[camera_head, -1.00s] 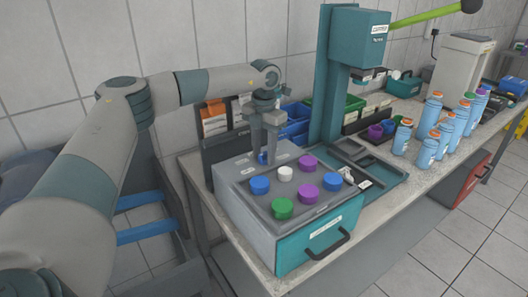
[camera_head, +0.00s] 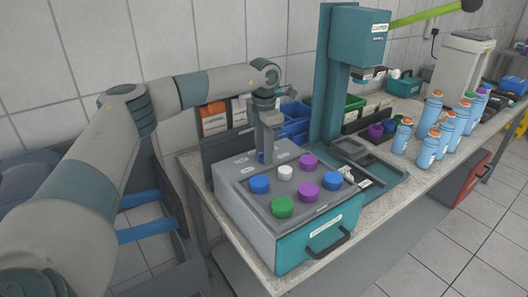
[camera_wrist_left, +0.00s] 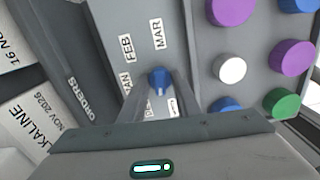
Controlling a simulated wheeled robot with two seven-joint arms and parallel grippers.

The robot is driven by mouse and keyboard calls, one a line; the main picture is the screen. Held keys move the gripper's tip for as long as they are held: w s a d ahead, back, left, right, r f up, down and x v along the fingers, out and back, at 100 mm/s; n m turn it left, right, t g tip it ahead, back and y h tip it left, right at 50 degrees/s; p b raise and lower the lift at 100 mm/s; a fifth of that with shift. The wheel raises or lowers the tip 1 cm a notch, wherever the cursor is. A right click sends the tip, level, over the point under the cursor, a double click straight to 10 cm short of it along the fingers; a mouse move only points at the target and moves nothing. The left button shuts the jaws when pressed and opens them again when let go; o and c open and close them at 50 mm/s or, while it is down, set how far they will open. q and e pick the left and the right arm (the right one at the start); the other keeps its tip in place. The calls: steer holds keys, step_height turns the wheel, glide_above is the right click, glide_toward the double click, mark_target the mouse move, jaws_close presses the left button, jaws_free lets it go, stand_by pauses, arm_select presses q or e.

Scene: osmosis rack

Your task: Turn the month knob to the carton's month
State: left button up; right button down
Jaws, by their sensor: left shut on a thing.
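The month knob (camera_wrist_left: 160,78) is small and blue, on the sloping grey panel of the box. In the left wrist view the labels MAR (camera_wrist_left: 158,33), FEB (camera_wrist_left: 127,47) and JAN (camera_wrist_left: 126,82) stand around it; other labels are partly hidden by my fingers. I cannot tell which month it points at. My left gripper (camera_head: 264,157) points down and is shut on this knob. White labelled faces, perhaps cartons, stand beside an ORDERS strip (camera_wrist_left: 80,97); one (camera_wrist_left: 38,122) reads ALKALINE and NOV 2026. My right gripper is not in view.
Blue, green, purple and white caps (camera_head: 286,172) sit on the box's lower panel. A teal press (camera_head: 335,80) stands behind it to the right. Several blue bottles (camera_head: 428,145) stand farther right. Orange and white items (camera_head: 214,118) stand behind the box.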

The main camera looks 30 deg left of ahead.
arm_select(q)
steer(key=shift+m, duration=1)
steer(key=m, duration=0.4)
steer(key=shift+m, duration=0.3)
steer(key=m, duration=0.4)
steer(key=shift+m+b, duration=0.3)
steer(key=shift+b, duration=0.1)
steer(key=shift+m, duration=2.4)
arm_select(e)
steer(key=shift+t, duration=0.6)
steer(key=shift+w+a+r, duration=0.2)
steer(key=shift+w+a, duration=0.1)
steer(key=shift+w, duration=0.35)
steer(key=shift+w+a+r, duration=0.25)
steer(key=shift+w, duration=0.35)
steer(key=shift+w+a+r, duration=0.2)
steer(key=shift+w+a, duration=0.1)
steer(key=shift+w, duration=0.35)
arm_select(q)
steer(key=shift+r, duration=0.1)
steer(key=o, duration=1)
steer(key=shift+o, duration=0.2)
